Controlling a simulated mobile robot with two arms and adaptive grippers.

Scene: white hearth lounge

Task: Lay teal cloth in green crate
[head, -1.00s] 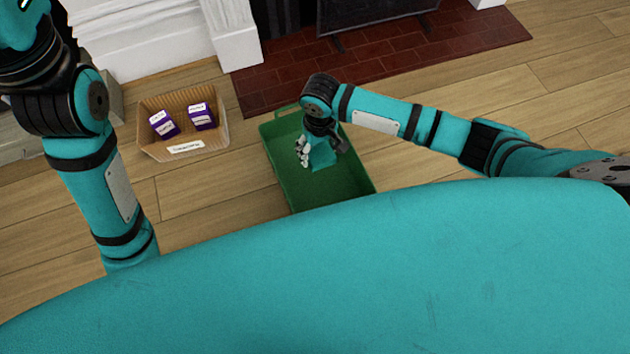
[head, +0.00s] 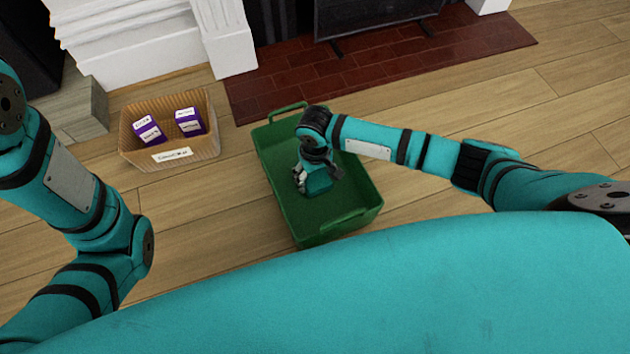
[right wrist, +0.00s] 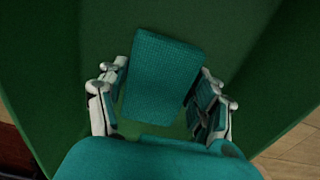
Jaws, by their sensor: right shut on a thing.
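The green crate (head: 345,222) stands on the wood floor in the head view, below the hearth. My right gripper (head: 315,184) is down inside the crate, over its left middle part. It is shut on the teal cloth (head: 319,181). In the right wrist view the cloth (right wrist: 160,75) shows as a textured rectangle between the fingers of my right gripper (right wrist: 160,100), with the green crate floor (right wrist: 105,22) around it. I cannot tell whether the cloth touches the crate floor. My left gripper is out of view; only my left arm shows.
A tan basket (head: 170,160) with two purple boxes (head: 148,130) and a label stands left of the crate. The brick hearth (head: 380,62) and white fireplace surround (head: 130,35) lie behind. Wood floor is clear to the right.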

